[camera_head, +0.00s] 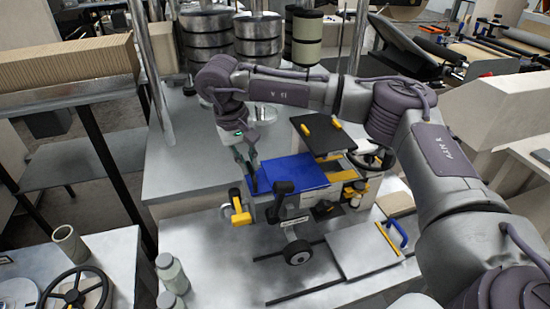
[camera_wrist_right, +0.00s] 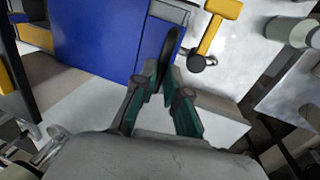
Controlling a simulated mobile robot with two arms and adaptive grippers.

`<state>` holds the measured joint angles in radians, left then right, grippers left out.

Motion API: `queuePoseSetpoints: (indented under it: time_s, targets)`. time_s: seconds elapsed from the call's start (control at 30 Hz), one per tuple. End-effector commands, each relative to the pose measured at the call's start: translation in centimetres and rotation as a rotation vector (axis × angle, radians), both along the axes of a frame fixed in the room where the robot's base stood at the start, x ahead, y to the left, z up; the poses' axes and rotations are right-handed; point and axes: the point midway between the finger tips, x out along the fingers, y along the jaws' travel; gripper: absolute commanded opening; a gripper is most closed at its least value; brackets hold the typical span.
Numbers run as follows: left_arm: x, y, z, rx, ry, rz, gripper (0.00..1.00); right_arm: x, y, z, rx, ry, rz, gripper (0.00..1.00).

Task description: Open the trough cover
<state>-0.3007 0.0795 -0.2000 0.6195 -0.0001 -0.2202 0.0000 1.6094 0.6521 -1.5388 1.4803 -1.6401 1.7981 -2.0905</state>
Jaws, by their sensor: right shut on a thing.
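The trough cover appears to be the flat blue panel (camera_head: 298,176) on the small machine in the middle of the head view. It fills the upper left of the right wrist view (camera_wrist_right: 100,42). My right gripper (camera_head: 249,174) reaches down at the panel's left edge. In the wrist view its fingers (camera_wrist_right: 165,82) are closed around a slim dark handle (camera_wrist_right: 172,48) beside the blue panel. How the handle joins the panel is hidden by the fingers. My left gripper is in neither view.
A yellow lever (camera_head: 238,207) stands just left of the blue panel, close to my right gripper. A black knob (camera_head: 284,188) is at the front. A handwheel (camera_head: 377,153) is behind on the right. A flat lid with a blue handle (camera_head: 397,235) lies front right.

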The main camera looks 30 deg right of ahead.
Motion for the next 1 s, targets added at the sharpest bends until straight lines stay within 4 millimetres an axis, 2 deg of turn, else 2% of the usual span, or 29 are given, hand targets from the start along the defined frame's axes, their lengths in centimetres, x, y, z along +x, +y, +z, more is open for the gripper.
queuePoseSetpoints:
  time_s: [0.13,0.43,0.47,0.6,0.87,1.0]
  targets:
    - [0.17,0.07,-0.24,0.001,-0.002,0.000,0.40,0.43,1.42,0.04,-0.003,-0.002,0.001,0.00]
    - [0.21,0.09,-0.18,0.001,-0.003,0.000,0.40,0.47,1.45,0.13,-0.003,-0.003,-0.001,0.00]
    - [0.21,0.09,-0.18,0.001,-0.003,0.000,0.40,0.47,1.45,0.13,-0.003,-0.003,-0.002,0.15]
    - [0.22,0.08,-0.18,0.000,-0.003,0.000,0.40,0.44,1.47,0.10,-0.002,-0.002,-0.002,0.37]
    - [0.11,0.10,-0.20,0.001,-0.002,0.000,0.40,0.42,1.48,0.07,-0.003,0.000,-0.001,0.37]
    - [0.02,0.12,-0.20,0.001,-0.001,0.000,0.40,0.50,1.66,0.87,-0.003,-0.003,0.000,0.37]
